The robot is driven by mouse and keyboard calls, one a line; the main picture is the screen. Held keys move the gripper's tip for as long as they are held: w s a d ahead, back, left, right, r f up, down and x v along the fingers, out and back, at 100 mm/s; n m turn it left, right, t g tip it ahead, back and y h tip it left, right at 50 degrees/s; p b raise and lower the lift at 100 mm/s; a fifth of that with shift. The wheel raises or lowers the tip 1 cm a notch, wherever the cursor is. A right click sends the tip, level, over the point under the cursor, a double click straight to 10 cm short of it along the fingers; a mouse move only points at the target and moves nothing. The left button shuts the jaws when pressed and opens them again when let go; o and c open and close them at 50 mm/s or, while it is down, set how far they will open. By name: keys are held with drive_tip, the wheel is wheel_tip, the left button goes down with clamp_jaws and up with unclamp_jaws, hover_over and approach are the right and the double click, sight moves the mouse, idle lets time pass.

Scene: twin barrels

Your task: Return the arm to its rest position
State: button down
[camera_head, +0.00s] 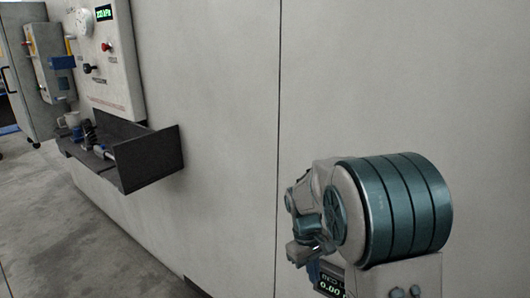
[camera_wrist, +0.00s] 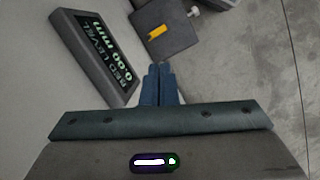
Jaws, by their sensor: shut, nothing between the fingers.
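My gripper (camera_wrist: 159,75) shows in the wrist view with its two blue-grey fingers together and nothing between them. In the head view my arm stands folded at the lower right, in front of the pale wall; its gripper end is mostly hidden behind the teal-banded joint there. The fingers touch nothing that I can see.
A display reading "BED LEVEL" (camera_wrist: 97,52) lies left of the fingers. A dark box with a yellow label (camera_wrist: 160,32) is beyond them. A control panel (camera_head: 105,55) and a dark shelf (camera_head: 148,158) with small items are on the wall at left. The floor (camera_head: 75,245) at lower left is clear.

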drive_tip(key=s+d+r+m+t+y+p, duration=0.2)
drive_tip(key=s+r+m+t+p, duration=0.2)
drive_tip(key=s+r+p, duration=0.6)
drive_tip(key=s+r+m, duration=0.2)
drive_tip(key=s+r, duration=0.6)
drive_tip(key=r, duration=0.2)
drive_tip(key=shift+d+r+t+p, duration=0.3)
drive_tip(key=shift+p, duration=0.1)
idle(0.4)
